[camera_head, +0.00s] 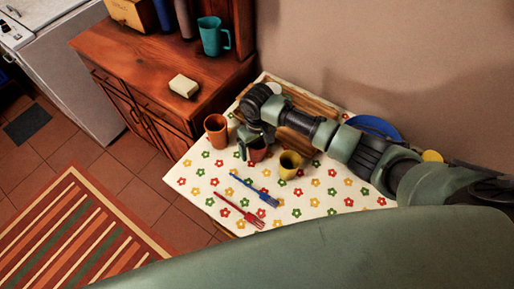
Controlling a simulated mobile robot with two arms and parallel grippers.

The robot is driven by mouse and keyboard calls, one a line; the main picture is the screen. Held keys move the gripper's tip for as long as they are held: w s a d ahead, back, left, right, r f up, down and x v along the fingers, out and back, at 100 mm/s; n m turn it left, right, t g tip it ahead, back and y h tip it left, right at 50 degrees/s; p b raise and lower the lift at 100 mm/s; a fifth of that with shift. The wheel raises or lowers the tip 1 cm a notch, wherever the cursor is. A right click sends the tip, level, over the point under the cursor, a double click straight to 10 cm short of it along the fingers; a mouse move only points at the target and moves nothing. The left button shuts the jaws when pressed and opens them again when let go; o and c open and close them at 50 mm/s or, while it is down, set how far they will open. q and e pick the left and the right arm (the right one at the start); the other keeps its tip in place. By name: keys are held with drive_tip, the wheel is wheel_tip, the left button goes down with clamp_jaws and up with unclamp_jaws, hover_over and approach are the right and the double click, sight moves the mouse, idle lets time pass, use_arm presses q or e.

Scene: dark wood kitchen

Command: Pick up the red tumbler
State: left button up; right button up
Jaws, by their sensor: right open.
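The red tumbler (258,153) stands on the flowered tablecloth (320,190), between an orange tumbler (215,131) and a yellow tumbler (290,164). My right arm reaches in from the right, and my right gripper (251,146) is at the red tumbler's upper part. The gripper is open, and its fingers hide part of the tumbler. I cannot tell whether the fingers touch it. My left gripper is not in view.
A blue toothbrush-like utensil (255,190) and a red fork (240,211) lie in front of the tumblers. A wooden board (305,104) and a blue plate (375,126) lie behind, partly under my arm. A wooden cabinet (150,70) holding a teal mug (212,37) stands left.

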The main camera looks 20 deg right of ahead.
drive_tip(key=c, duration=1.4)
